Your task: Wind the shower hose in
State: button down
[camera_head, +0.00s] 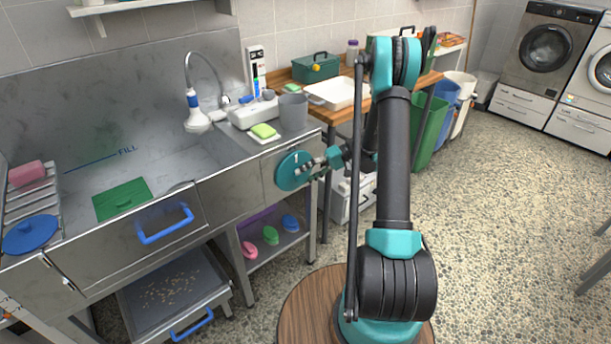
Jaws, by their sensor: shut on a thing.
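The shower hose (206,57) is a grey arc rising behind the sink rim and bending down to a white and blue shower head (196,113), which hangs above the steel basin. A round teal wheel (289,173) with a small white mark sits on the front panel, at the right end of the sink. My gripper (310,168) is at the wheel's right side, its fingers shut on the wheel's handle. The handle itself is mostly hidden by the fingers.
A wooden table (305,92) with a white tray (337,92) stands behind my arm.

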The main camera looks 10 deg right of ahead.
dwell(0.4)
jog(key=c, duration=0.7)
grip_release()
jog(key=shift+c, duration=0.2)
jog(key=v, duration=0.7)
jog(key=shift+w+d, duration=0.15)
jog(key=shift+d, duration=0.1)
jog(key=shift+f, duration=0.1)
